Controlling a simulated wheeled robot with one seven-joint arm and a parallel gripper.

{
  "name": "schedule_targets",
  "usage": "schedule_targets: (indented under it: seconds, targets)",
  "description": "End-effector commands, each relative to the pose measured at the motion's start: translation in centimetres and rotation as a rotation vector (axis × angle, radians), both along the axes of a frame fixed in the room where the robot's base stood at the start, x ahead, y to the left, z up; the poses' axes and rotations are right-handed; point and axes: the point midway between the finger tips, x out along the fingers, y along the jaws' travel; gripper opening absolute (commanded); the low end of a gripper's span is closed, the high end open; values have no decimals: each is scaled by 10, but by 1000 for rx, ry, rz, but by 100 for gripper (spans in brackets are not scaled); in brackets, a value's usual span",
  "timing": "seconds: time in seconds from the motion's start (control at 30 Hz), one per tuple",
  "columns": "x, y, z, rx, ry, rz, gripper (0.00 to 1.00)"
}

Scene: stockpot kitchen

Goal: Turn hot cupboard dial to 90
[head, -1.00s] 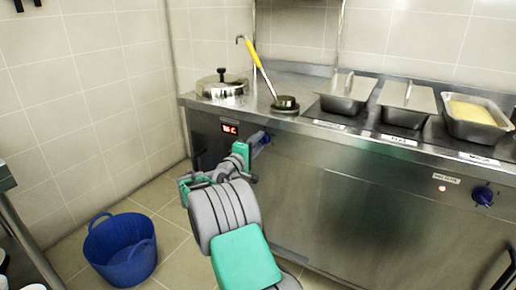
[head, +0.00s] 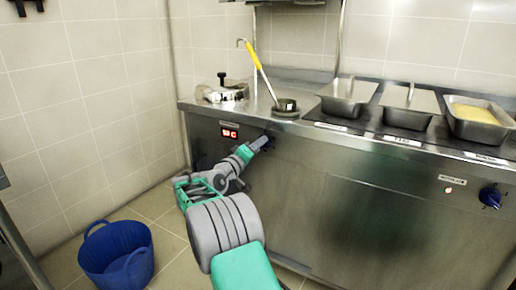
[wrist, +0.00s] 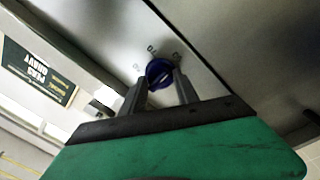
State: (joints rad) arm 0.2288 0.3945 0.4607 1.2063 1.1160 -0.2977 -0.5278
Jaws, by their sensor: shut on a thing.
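The hot cupboard (head: 330,195) is a long stainless steel counter unit. A blue dial (wrist: 159,72) sits on its front panel in the wrist view, with small printed marks around it that are too blurred to read. My gripper (head: 264,141) is at this dial in the head view, at the left part of the front. In the wrist view my gripper (wrist: 160,88) has a grey finger on either side of the dial and is shut on it. In the head view the fingers mostly hide the dial. A red lit display (head: 229,133) is left of it; its digits are not clear.
A second blue dial (head: 490,196) and a small red light (head: 448,190) are at the front's right. A blue tub (head: 117,253) stands on the floor at left. A lidded pot (head: 222,92), yellow-handled ladle (head: 257,64) and food pans (head: 482,118) are on top.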

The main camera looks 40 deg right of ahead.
Motion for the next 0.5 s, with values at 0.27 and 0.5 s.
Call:
schedule_targets:
  seconds: [0.27, 0.5]
  targets:
    - [-1, 0, -3, 3, 4, -2, 0]
    - [0, 0, -2, 2, 3, -1, 52]
